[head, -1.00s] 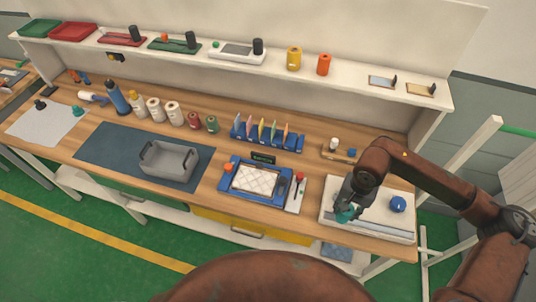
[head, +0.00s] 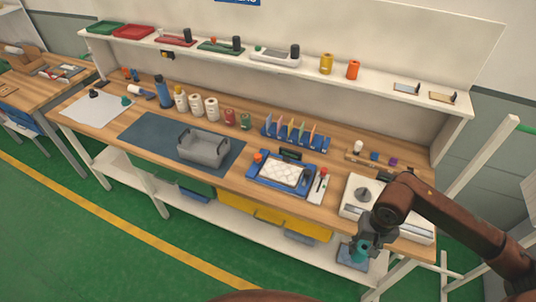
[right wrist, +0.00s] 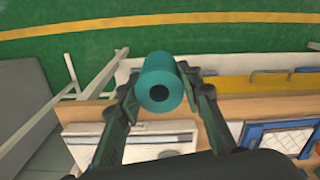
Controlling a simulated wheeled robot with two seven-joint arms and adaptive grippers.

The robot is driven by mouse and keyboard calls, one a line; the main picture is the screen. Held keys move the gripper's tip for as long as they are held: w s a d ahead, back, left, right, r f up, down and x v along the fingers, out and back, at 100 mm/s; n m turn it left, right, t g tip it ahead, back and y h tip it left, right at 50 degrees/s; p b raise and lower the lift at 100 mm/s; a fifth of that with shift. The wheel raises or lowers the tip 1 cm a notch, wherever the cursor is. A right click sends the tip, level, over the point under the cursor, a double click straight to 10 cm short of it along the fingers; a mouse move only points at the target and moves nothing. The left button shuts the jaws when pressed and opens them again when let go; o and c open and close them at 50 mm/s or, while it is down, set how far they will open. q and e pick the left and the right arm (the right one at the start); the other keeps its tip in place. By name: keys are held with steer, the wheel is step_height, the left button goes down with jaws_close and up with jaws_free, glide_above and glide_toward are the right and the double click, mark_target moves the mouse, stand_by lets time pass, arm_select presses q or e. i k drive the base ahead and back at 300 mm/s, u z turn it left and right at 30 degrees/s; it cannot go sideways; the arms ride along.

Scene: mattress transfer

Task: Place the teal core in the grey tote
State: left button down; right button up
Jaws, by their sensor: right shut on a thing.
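The teal core (right wrist: 160,80) is a short cylinder with a dark hole in its end. My right gripper (right wrist: 160,92) is shut on it, with one finger on each side. In the head view, the right gripper (head: 366,250) holds the core just off the front edge of the bench, in front of the white device, and mostly hides it. The grey tote (head: 205,148) stands on the dark blue mat (head: 150,131) at the middle left of the bench. Its visible inside looks empty. My left gripper is not in view.
A blue tray with a quilted white pad (head: 284,173) lies between the tote and the right gripper. Behind stand a rack of coloured cards (head: 296,133) and several bottles and spools. The white device (head: 362,190) is beside my right arm. The mat around the tote is clear.

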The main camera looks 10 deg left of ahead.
mark_target(205, 152)
steer(key=u, duration=0.6)
steer(key=i, duration=0.85)
steer(key=u, duration=1)
steer(key=i, duration=1.05)
steer(key=u, duration=0.25)
